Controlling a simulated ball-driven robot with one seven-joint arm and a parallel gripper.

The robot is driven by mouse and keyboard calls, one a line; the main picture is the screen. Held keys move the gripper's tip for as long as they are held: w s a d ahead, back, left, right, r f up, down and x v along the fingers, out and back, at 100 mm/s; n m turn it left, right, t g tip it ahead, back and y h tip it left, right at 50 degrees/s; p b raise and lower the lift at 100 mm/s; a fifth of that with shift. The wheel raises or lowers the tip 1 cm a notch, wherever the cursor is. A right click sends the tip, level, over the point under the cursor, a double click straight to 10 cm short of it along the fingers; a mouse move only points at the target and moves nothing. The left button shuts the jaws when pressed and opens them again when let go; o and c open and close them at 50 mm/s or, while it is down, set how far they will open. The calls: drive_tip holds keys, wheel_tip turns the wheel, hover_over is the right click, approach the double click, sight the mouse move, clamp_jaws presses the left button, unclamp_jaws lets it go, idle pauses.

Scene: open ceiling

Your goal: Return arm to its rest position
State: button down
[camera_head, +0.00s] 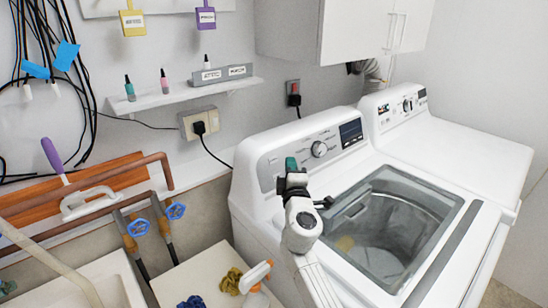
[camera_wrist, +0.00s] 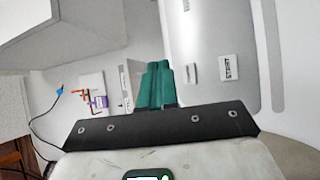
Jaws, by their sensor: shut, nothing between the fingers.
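My gripper (camera_head: 291,164) is in front of the left washing machine's control panel, with its green fingertips pointing up. In the wrist view its two green fingers (camera_wrist: 158,86) are together, shut and empty. My white arm (camera_head: 302,224) with dark joints rises from the bottom of the head view, at the left edge of the machine's open tub. Nothing is seen held by the gripper.
The washing machine (camera_head: 262,190) has its tub (camera_head: 385,235) open, with something yellowish inside. A second white machine (camera_head: 460,150) stands to the right. A white cabinet (camera_head: 345,30) hangs above. A shelf (camera_head: 165,98) with small bottles, blue valves (camera_head: 138,227) and a sink (camera_head: 105,283) are at left.

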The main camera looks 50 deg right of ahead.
drive_tip(key=shift+s+a+r, duration=0.2)
drive_tip(key=shift+s+r, duration=0.1)
drive_tip(key=shift+s, duration=0.45)
